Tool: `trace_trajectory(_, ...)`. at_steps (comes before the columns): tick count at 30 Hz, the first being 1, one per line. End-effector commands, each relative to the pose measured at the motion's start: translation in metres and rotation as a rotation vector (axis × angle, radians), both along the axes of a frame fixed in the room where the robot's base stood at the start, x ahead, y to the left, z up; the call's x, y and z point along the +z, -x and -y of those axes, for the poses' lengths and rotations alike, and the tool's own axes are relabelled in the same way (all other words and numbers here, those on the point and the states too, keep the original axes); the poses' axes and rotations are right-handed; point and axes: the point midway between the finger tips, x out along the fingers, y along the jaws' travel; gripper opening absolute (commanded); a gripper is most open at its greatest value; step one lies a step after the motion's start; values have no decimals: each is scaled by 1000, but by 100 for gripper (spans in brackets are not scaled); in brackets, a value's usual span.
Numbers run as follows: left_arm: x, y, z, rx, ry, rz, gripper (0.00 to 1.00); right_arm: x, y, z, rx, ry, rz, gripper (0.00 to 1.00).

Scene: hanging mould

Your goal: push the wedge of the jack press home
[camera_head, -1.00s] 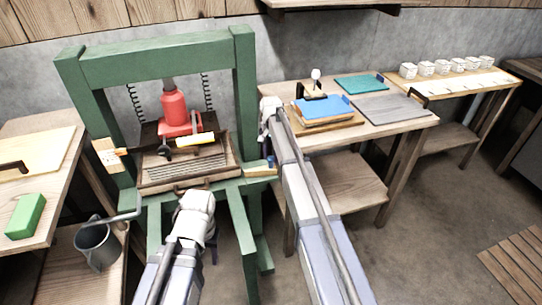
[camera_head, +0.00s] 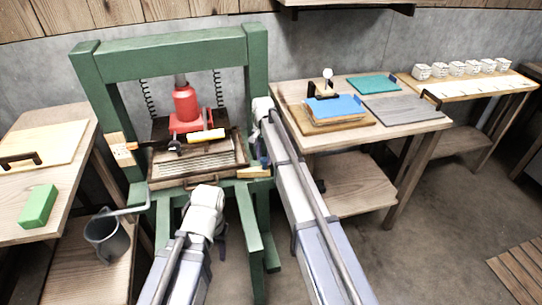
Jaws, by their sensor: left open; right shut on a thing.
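The green jack press (camera_head: 165,58) stands ahead, with a red jack (camera_head: 186,106) upright on a black plate above a ribbed wooden mould (camera_head: 200,163). A yellow-handled bar (camera_head: 206,135) lies across in front of the jack. I cannot tell for sure which piece is the wedge; a pale wood piece (camera_head: 254,172) sits low by the right post and a pale block (camera_head: 119,150) on the left post. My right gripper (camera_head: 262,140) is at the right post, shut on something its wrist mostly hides. My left gripper (camera_head: 216,222) is open in front of the press, its fingers mostly hidden.
A grey mug (camera_head: 104,238) and a green block (camera_head: 38,206) are at the left bench. The right table (camera_head: 425,126) carries a blue-topped stack (camera_head: 335,107) and flat plates. A crank handle (camera_head: 126,210) sticks out at the press's lower left.

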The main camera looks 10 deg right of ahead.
Motion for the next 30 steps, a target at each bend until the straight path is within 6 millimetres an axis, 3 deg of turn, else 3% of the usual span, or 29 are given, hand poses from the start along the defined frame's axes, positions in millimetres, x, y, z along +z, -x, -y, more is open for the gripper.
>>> trace_trajectory(4,0,0,0,0,0,0,53,0,0,-5,4,-11,-1,0)
trace_trajectory(5,0,0,0,0,0,0,53,0,1,-5,4,-10,-2,45)
trace_trajectory(12,0,0,0,0,0,0,53,0,0,-4,3,-8,-1,71)
trace_trajectory(23,3,0,0,0,0,0,53,3,0,-2,2,-5,-1,71)
trace_trajectory(30,22,0,0,0,0,0,53,22,0,-2,2,-5,-1,71)
